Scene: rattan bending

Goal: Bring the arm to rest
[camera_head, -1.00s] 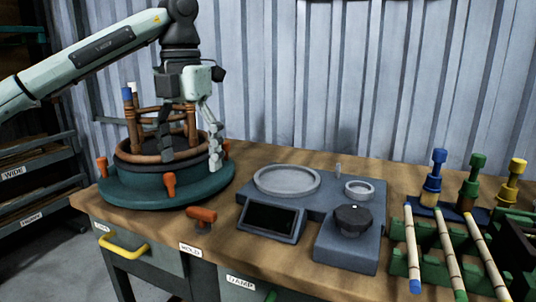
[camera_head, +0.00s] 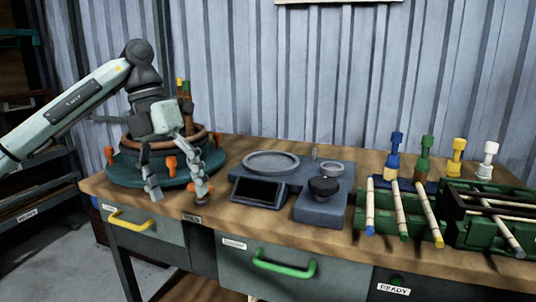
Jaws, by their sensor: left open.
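My left arm comes in from the left. Its gripper (camera_head: 178,194) is open and empty, fingers pointing down at the front of the round teal bending mold (camera_head: 128,172). The mold holds a brown rattan ring (camera_head: 200,134) and upright brown posts (camera_head: 186,106), partly hidden by my gripper and wrist. My right gripper is out of view.
A grey station with a round dish (camera_head: 271,162), dark screen (camera_head: 258,191) and black knob (camera_head: 323,186) stands mid-table. Rattan poles (camera_head: 401,212) lie on green racks (camera_head: 470,225) at right, with coloured pegs (camera_head: 424,152) behind. Drawers (camera_head: 270,265) front the wooden table (camera_head: 235,217).

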